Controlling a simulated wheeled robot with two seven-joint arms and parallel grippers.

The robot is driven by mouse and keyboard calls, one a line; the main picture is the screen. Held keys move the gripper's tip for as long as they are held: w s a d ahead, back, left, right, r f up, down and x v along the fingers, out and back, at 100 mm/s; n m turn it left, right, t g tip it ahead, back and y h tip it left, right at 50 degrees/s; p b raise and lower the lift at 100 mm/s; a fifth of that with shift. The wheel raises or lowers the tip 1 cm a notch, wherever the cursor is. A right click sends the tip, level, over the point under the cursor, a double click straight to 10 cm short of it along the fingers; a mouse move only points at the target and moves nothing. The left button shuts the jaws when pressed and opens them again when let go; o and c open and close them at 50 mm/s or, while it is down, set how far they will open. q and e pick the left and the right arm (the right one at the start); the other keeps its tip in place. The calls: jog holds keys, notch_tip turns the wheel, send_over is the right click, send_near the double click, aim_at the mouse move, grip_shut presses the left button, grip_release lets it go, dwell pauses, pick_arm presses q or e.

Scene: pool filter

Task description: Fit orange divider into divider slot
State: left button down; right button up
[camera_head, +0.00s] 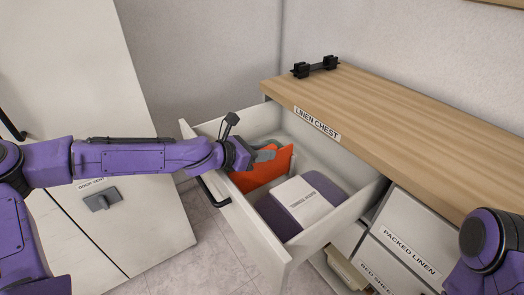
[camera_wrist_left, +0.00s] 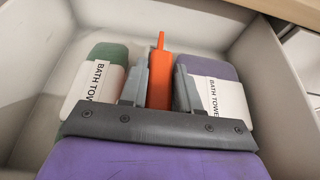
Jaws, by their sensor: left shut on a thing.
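The orange divider (camera_head: 268,171) is a thin upright panel inside the open drawer. My left gripper (camera_head: 266,155) reaches over the drawer's front left side and is shut on the divider's upper edge. In the left wrist view, the orange divider (camera_wrist_left: 159,75) stands edge-on between the two grey fingers of my left gripper (camera_wrist_left: 158,88). A green towel pack (camera_wrist_left: 107,50) lies to its left and a purple towel pack (camera_wrist_left: 213,70) to its right. The divider slot is not clearly visible, and the divider's lower edge is hidden. My right gripper is out of view.
The white drawer (camera_head: 345,212) is pulled out of a wood-topped chest (camera_head: 400,110) labelled "LINEN CHEST". The purple pack (camera_head: 305,203) fills its near right part. A white cabinet (camera_head: 75,80) stands on the left.

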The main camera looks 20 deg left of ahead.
pick_arm(q)
jog(key=shift+f+b, duration=0.55)
jog(key=shift+f, duration=0.05)
jog(key=shift+s, duration=0.1)
jog(key=shift+r+p, duration=0.6)
jog(key=shift+p, duration=0.05)
jog(key=c, duration=0.7)
grip_release()
jog(key=shift+c, duration=0.2)
